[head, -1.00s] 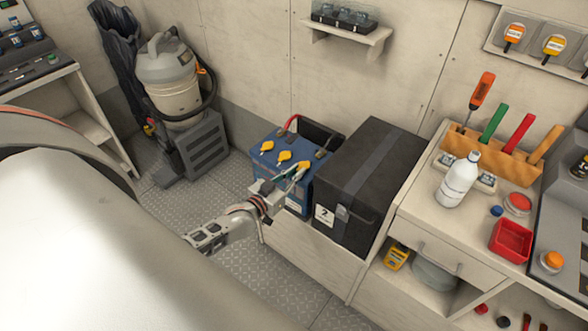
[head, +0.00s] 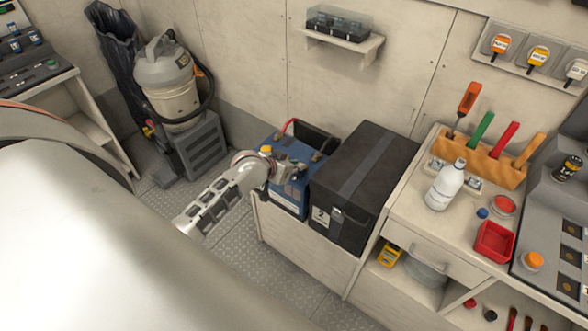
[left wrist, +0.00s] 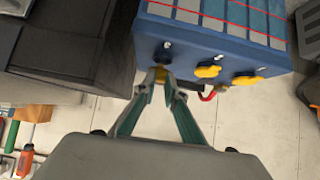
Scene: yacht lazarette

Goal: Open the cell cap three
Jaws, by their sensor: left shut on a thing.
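The blue battery (head: 287,198) stands on the low bench beside the black box, and it fills the top of the left wrist view (left wrist: 205,42). My left gripper (left wrist: 160,78) is shut on the yellow cap at the battery end nearest the black box. Only a sliver of this cap shows between the fingertips. Two other yellow caps, the middle one (left wrist: 208,71) and the far one (left wrist: 247,79), sit in a row beside it. In the head view my left wrist hides all but the far yellow cap (head: 266,149). My right gripper is not in view.
The black box (head: 365,180), labelled 2, stands close on the battery's right. A red cable (head: 289,125) lies at the battery's back. A vacuum (head: 168,90) stands at the back left. A white bottle (head: 445,186) and tool rack (head: 478,158) are on the right counter.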

